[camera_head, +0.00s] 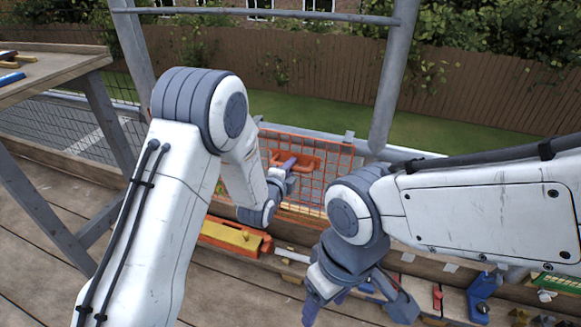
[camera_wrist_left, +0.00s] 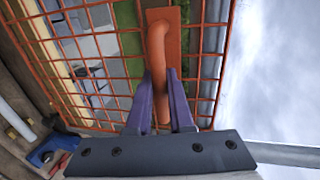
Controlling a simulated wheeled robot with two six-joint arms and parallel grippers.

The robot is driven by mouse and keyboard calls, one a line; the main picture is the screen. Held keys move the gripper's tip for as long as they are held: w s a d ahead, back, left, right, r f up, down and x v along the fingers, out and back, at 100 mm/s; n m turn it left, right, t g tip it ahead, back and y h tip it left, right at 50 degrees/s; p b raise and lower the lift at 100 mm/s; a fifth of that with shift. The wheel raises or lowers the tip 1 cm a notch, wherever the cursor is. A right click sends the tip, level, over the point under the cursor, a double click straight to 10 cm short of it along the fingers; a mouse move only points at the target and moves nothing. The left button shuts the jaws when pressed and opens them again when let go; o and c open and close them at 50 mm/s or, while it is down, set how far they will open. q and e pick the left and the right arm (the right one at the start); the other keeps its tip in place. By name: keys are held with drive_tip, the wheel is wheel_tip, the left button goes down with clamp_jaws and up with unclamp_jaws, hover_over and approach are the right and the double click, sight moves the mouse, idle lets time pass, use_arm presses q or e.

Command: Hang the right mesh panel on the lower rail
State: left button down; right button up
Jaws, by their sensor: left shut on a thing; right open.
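The orange mesh panel (camera_head: 337,154) stands between two grey posts in the head view, its top edge close to the grey lower rail (camera_head: 400,154). Whether its hooks sit on the rail cannot be told. My left gripper (camera_head: 289,166) is shut on the panel's orange handle (camera_head: 310,160). In the left wrist view, the purple fingers of my left gripper (camera_wrist_left: 162,88) close around the bent handle (camera_wrist_left: 158,42), with mesh behind. My left arm hides the panel's left part. My right gripper (camera_head: 358,306) is open and empty, low in front of the panel.
A grey upper rail (camera_head: 260,12) crosses between the posts. A yellow and orange tool (camera_head: 232,238) lies on the boards, left of my right gripper. A blue tool (camera_head: 482,295) and other small items lie at the lower right. A wooden table (camera_head: 55,72) stands at the left.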

use_arm(q)
drive_tip(key=c, duration=0.7)
unclamp_jaws()
drive_tip(key=s+a+r+n+g+y+p, duration=0.1)
drive_tip(key=s+r+n+g, duration=0.3)
drive_tip(key=s, duration=1)
drive_tip(key=s+a+r+n+g+y+p, duration=0.1)
drive_tip(key=s+r+n+g, duration=0.35)
drive_tip(key=s, duration=0.85)
drive_tip(key=s+a+r+n+g+y+p, duration=0.15)
drive_tip(key=s+n+g, duration=0.45)
drive_tip(key=s, duration=0.8)
drive_tip(key=r+p, duration=2.3)
drive_tip(key=p, duration=0.1)
drive_tip(key=r+p, duration=1.2)
drive_tip(key=shift+w+r, duration=0.35)
